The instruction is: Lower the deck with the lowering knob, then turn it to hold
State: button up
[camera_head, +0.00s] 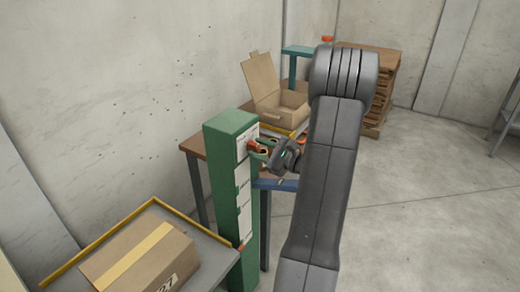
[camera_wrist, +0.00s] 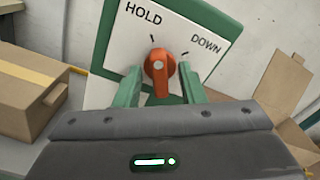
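The orange lowering knob (camera_wrist: 160,68) sits on a white plate (camera_wrist: 120,50) marked HOLD at left and DOWN at right. Its raised grip stands roughly upright in the wrist view, nearer the tick by HOLD than the one by DOWN. My gripper (camera_wrist: 160,88) is open, with one green finger on each side of the knob and visible gaps. In the head view my gripper (camera_head: 263,152) is at the top of the green post (camera_head: 222,165), partly covering the knob (camera_head: 253,144). The grey deck (camera_head: 216,262) with a yellow rim is at lower left, carrying a taped carton (camera_head: 140,262).
A wooden-topped table (camera_head: 192,147) with an open carton (camera_head: 277,95) stands behind the post. Stacked pallets (camera_head: 383,85) are at the back. Concrete walls bound the left and rear.

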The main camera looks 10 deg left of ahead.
grip_shut()
jog(key=shift+f+b, duration=0.2)
jog(key=shift+b, duration=0.6)
jog(key=shift+f+n+b, duration=0.1)
jog(key=shift+n+b, duration=0.6)
jog(key=shift+b, duration=0.35)
jog(key=shift+r+n+b, duration=0.25)
jog(key=shift+n+b, duration=0.15)
jog(key=shift+b, duration=0.1)
grip_release()
jog(key=shift+d, duration=0.1)
jog(key=b+v, duration=0.1)
jog(key=v, duration=1.2)
jog(key=shift+d, duration=0.3)
